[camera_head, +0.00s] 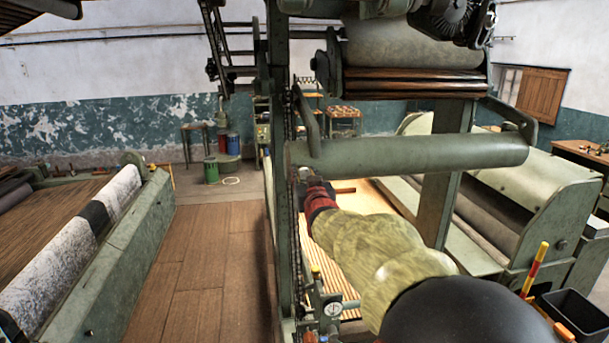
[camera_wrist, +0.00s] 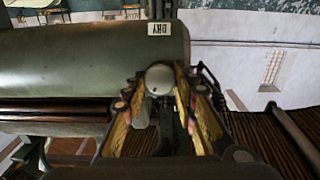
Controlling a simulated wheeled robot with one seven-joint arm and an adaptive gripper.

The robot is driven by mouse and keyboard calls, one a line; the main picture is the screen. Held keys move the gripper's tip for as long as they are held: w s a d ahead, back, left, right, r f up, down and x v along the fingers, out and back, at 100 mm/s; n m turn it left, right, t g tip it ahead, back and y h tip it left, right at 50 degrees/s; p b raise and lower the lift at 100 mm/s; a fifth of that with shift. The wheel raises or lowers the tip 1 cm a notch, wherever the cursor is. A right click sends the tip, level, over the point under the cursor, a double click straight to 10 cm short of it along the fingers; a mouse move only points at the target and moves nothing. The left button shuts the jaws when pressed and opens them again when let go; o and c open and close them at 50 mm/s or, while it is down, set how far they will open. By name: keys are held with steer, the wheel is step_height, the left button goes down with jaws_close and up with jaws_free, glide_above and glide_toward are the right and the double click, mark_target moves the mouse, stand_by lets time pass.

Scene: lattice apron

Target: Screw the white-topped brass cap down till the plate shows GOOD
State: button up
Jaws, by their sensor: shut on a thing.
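The cap (camera_wrist: 159,76) shows its round white top in the wrist view, at the end of the green roller. Its brass part is hidden between the fingers. My gripper (camera_wrist: 161,88) is shut on the cap, one yellowish finger on each side. A small white plate (camera_wrist: 172,29) on the green roller, just above the cap in the picture, appears upside down and seems to read DRY. In the head view my gripper (camera_head: 308,182) is at the left end of the roller (camera_head: 420,153), and the cap cannot be made out.
A dark green machine post (camera_head: 278,130) with a chain stands just left of my gripper. A heavy upper roll (camera_head: 415,60) hangs above. Another machine with a pale, black-banded roll (camera_head: 85,235) stands at left. The wooden floor (camera_head: 190,270) between is clear.

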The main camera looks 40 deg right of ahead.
steer(key=shift+c, duration=0.7)
steer(key=shift+b, duration=0.45)
steer(key=shift+f+m+b, duration=0.15)
steer(key=shift+m+b, duration=0.95)
steer(key=shift+b, duration=0.1)
steer(key=m+b, duration=0.3)
steer(key=shift+d+m, duration=0.1)
steer(key=shift+m, duration=0.2)
steer(key=m+b, duration=0.1)
steer(key=m, duration=0.3)
steer(key=shift+s+m, duration=0.1)
steer(key=shift+m, duration=2)
steer(key=o, duration=1.1)
